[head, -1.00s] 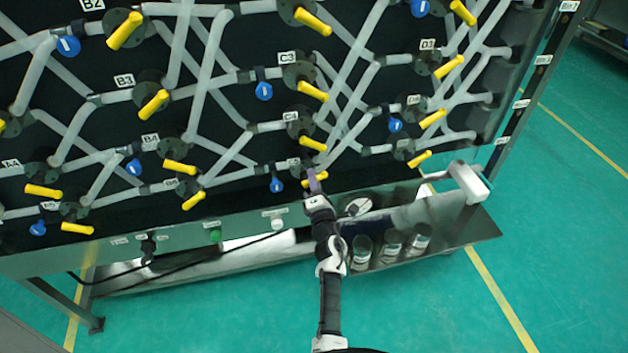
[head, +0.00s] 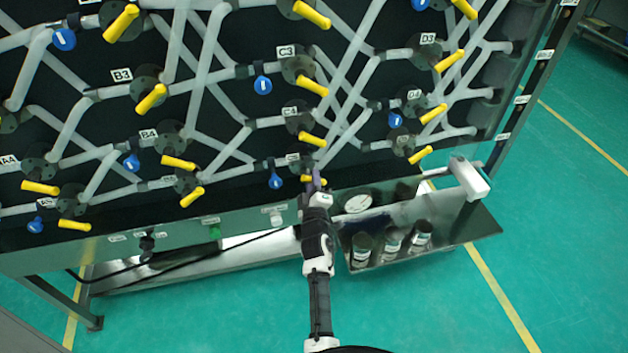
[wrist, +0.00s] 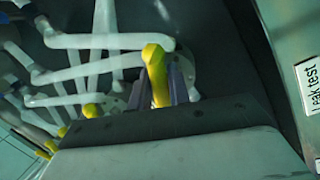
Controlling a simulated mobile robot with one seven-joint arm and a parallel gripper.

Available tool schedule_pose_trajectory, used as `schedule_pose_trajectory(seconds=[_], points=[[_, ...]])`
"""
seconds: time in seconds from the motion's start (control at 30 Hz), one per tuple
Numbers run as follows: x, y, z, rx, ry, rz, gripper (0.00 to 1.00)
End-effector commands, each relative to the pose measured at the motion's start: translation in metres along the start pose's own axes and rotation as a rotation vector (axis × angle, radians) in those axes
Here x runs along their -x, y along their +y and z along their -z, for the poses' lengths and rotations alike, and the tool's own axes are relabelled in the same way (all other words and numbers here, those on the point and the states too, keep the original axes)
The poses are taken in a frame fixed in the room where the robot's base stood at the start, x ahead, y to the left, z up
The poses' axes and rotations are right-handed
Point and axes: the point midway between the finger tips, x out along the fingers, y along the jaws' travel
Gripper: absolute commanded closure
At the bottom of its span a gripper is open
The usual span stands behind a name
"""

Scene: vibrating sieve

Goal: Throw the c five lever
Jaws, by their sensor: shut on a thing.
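The C5 lever (head: 306,178) is a short yellow handle at the bottom of the C column, under the C4 lever (head: 312,140). It lies roughly level in the head view, partly hidden by my gripper (head: 316,181). My gripper reaches up to it from below. In the wrist view the yellow lever (wrist: 156,72) stands between the two dark fingers of my gripper (wrist: 170,88), which are shut on it. The round flange behind the lever is partly hidden.
Other yellow levers, such as the B5 lever (head: 192,197) and D5 lever (head: 420,155), and a blue tap (head: 276,181) sit nearby. A metal shelf (head: 470,228) with jars (head: 391,243) is below right. The wrist view shows a "Leak test" label (wrist: 312,85).

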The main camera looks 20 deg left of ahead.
Motion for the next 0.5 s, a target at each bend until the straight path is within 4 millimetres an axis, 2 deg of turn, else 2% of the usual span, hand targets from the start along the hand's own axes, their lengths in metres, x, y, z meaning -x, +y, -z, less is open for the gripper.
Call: schedule_pose_trajectory(seconds=[0.03, 0.5], points=[[0.0002, -0.0023, 0.0073, -0.027, 0.01, 0.004, 1.0], [0.0001, -0.0039, 0.0092, -0.16, -0.014, 0.021, 1.0]])
